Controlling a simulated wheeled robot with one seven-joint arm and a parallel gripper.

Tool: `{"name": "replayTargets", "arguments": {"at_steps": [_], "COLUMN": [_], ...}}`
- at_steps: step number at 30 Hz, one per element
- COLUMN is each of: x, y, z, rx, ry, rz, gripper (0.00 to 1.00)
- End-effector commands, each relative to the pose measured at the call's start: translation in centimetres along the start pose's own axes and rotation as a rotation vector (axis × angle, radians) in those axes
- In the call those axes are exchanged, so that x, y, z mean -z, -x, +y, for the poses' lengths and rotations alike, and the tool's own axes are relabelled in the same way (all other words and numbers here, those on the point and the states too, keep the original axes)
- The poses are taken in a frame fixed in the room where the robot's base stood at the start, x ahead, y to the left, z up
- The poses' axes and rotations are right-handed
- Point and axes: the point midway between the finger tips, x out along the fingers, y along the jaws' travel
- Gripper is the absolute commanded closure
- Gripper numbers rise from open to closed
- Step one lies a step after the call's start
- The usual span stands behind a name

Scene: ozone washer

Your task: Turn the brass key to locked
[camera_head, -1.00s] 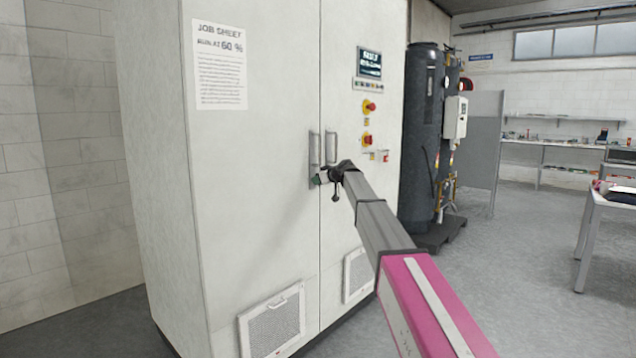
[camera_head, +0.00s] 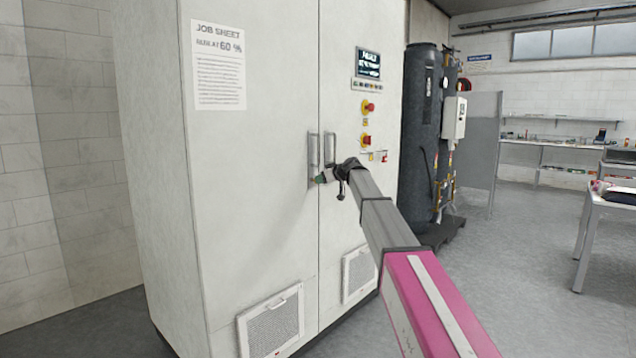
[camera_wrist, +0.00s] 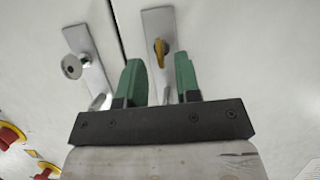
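The brass key (camera_wrist: 160,52) sits upright in a grey metal plate (camera_wrist: 155,22) on the cabinet door in the wrist view. My gripper (camera_wrist: 160,78) is open, with one green finger to the left of the key and one to the right. The key shows between and just beyond the fingertips, and no contact is visible. In the head view my gripper (camera_head: 322,179) is at the lower end of the door handles, with the key hidden or too small to make out.
A second plate with a round knob (camera_wrist: 73,66) is left of the key. Red knobs (camera_head: 367,107) on yellow bases are on the cabinet (camera_head: 255,200), under a small display (camera_head: 368,63). A job sheet (camera_head: 218,65) hangs on the left door. A dark tank (camera_head: 420,130) stands to the right.

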Motion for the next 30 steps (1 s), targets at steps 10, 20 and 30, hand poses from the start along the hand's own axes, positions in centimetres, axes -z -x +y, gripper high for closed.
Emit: {"name": "replayTargets", "arguments": {"at_steps": [10,20,30], "x": [-0.1,-0.1,-7.8], "y": [6.3,7.1,7.7], "z": [-0.2,-0.1,-1.6], "rx": [0.000,0.001,-0.014], "ry": [0.001,0.001,-0.079], "rz": [0.000,-0.001,-0.103], "gripper": [0.69,0.69,0.69]}}
